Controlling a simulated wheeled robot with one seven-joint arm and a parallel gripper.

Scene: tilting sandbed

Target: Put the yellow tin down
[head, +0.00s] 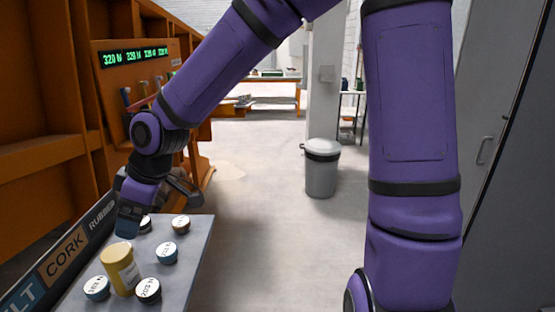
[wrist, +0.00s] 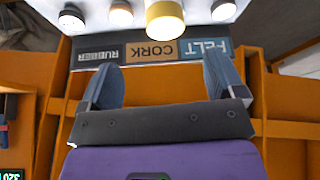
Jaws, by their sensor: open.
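The yellow tin (head: 121,270) stands upright on a grey table (head: 190,262) at the lower left of the head view, among several small round labelled weights. It also shows at the top of the wrist view (wrist: 165,22), beyond my fingertips. My gripper (head: 127,228) is behind and just above the tin in the head view. In the wrist view its two fingers (wrist: 162,72) are spread wide with nothing between them. The tin is apart from the fingers.
Labelled weights stand close to the tin, such as one to its right (head: 148,290) and one at its left (head: 97,288). A dark board (head: 68,255) with material labels runs along the table's left edge. An orange frame (head: 40,150) rises behind.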

